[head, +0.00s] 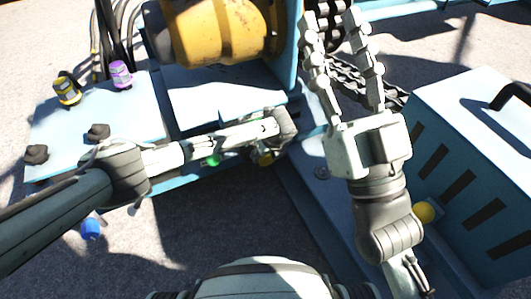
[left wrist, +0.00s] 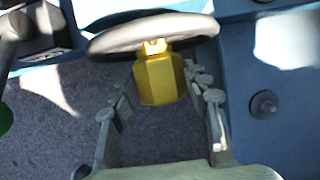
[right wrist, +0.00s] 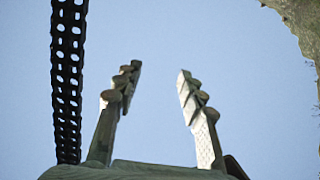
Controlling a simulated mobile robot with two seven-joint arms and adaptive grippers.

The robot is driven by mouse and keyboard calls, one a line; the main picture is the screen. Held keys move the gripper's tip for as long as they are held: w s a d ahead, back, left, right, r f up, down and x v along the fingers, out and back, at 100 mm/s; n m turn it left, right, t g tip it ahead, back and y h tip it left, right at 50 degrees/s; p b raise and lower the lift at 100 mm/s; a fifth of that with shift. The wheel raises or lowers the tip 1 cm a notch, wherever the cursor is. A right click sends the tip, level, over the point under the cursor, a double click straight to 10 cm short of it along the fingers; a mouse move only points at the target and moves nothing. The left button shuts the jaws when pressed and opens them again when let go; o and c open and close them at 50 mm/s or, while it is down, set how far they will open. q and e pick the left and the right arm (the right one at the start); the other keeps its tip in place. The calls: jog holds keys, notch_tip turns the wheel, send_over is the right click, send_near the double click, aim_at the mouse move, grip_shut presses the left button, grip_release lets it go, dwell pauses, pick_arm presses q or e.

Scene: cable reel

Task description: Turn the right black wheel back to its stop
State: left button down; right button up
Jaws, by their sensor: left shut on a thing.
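The black wheel (left wrist: 190,29) shows edge-on in the left wrist view, with a yellow faceted hub (left wrist: 160,80) on its near side. My left gripper (left wrist: 160,88) has its fingers on either side of this hub and is shut on it; the wheel rim lies just beyond the fingertips. In the head view the left gripper (head: 280,130) is at the front edge of the blue machine and mostly hides the wheel; a bit of the yellow hub (head: 266,159) shows below it. My right gripper (head: 331,20) is open and empty, raised at the right; it also shows open in the right wrist view (right wrist: 157,72).
A green knob (head: 213,160) sits left of the hub. Black knobs (head: 36,153) and yellow and purple knobs (head: 121,74) stand on the left panel. A yellow drum (head: 215,35) is behind. A blue slotted box (head: 470,130) and black chain (head: 385,88) are at right.

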pick_arm(q)
jog(key=shift+a+r+t+h+p, duration=0.25)
jog(key=shift+h+p, duration=0.45)
jog(key=shift+p, duration=0.45)
jog(key=h+p, duration=0.1)
jog(key=n+t+h, duration=0.1)
jog(key=shift+s+a+f+h+p, duration=0.1)
jog(key=shift+f+h+p, duration=0.2)
jog(key=shift+h+p, duration=0.1)
jog(key=shift+t+h, duration=0.4)
jog(key=shift+t, duration=0.05)
jog(key=shift+h, duration=0.4)
pick_arm(e)
jog(key=w+d+f+g+h, duration=0.1)
jog(key=w+f+g+h, duration=0.2)
jog(key=f+g, duration=0.5)
notch_tip(320, 180, down, 5)
jog(key=shift+w, duration=0.45)
jog(key=shift+d+r, duration=0.1)
jog(key=shift+r, duration=0.05)
pick_arm(q)
jog(key=c, duration=0.8)
grip_release()
jog(key=shift+o, duration=0.2)
jog(key=v, duration=1.2)
jog(key=shift+s+f, duration=0.15)
jog(key=shift+s, duration=0.05)
